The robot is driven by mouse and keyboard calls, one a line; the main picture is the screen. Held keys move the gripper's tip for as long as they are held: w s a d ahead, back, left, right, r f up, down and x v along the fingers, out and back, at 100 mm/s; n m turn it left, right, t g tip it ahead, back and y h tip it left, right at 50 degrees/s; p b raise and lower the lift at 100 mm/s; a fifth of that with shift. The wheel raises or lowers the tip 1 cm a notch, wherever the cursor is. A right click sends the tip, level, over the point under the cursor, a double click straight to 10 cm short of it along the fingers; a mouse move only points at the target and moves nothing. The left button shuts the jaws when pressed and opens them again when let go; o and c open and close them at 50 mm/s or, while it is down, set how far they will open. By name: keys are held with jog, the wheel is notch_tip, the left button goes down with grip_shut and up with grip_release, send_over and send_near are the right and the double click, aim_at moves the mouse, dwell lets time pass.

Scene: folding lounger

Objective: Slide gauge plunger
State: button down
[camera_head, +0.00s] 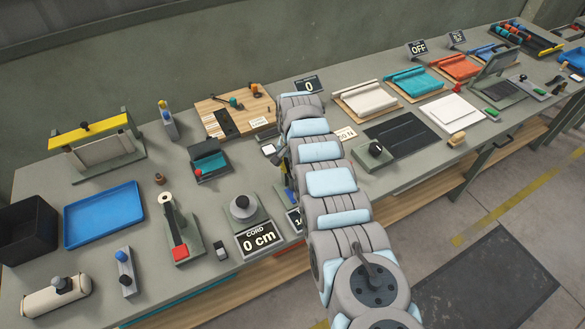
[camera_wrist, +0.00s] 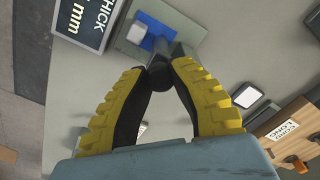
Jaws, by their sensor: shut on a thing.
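My gripper (camera_wrist: 161,72) shows in the wrist view with its two yellow-ridged fingers closing together at the tips. They are shut on a dark round knob (camera_wrist: 160,78), which I take to be the gauge plunger's. A dark rod leads from it toward the gauge (camera_wrist: 132,38), a grey-green base with a blue part and a pale block. A sign reading "THICK" and "mm" (camera_wrist: 80,18) stands beside the gauge; its number is cut off. In the head view my arm hides most of the gauge and the gripper.
A black mat (camera_head: 398,138) lies to the right. A wooden board (camera_head: 213,106) lies behind. The bench's front edge is close.

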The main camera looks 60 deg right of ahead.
jog(key=shift+r+p, duration=0.35)
jog(key=shift+r, duration=0.2)
jog(key=shift+f, duration=0.1)
jog(key=c, duration=0.8)
grip_release()
notch_tip(320, 180, up, 12)
dwell(0.4)
